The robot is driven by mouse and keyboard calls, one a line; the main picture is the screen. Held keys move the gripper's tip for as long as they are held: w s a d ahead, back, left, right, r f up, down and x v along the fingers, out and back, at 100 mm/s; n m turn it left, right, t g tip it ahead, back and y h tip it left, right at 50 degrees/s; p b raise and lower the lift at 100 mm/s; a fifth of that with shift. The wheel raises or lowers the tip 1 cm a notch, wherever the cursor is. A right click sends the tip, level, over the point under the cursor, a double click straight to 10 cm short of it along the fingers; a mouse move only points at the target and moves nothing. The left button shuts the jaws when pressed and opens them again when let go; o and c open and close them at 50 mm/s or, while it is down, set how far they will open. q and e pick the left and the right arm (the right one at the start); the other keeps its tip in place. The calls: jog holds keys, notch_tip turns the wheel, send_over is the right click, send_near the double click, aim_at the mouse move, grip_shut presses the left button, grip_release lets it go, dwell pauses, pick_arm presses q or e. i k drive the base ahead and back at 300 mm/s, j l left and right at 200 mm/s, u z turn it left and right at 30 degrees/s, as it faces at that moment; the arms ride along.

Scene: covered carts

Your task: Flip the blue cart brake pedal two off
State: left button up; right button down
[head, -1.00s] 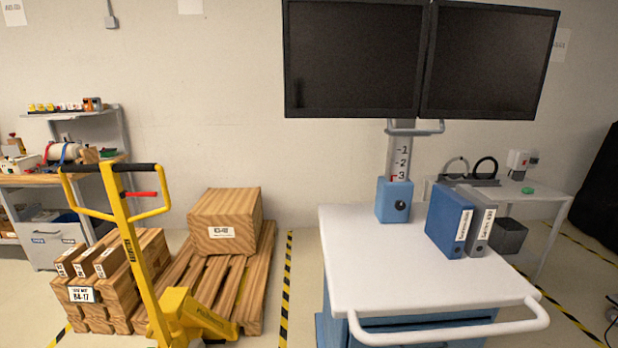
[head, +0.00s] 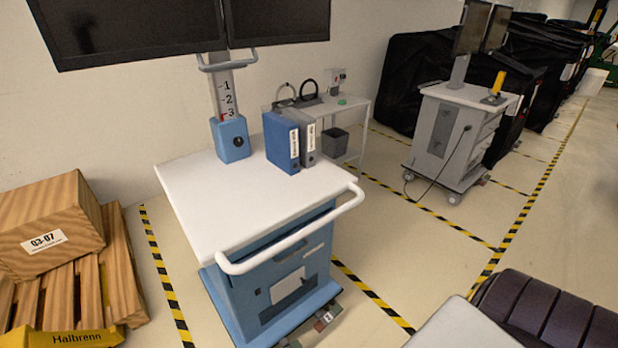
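The blue cart (head: 222,296) has a white top with a white push handle (head: 300,240) on its near side. A small red and grey pedal-like part (head: 325,318) shows low at the near right corner of its base. Its setting cannot be told at this size. Another small part of the base is cut off at the bottom edge, so I cannot tell whether it is a second pedal. Neither of my grippers is in view.
A grey cart (head: 445,130) with a cable stands behind at the right, near black covered carts (head: 400,80). A dark ribbed object (head: 545,310) fills the lower right. Taped floor between is clear.

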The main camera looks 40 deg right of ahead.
aim_at(328, 318)
jog(key=z, duration=1.4)
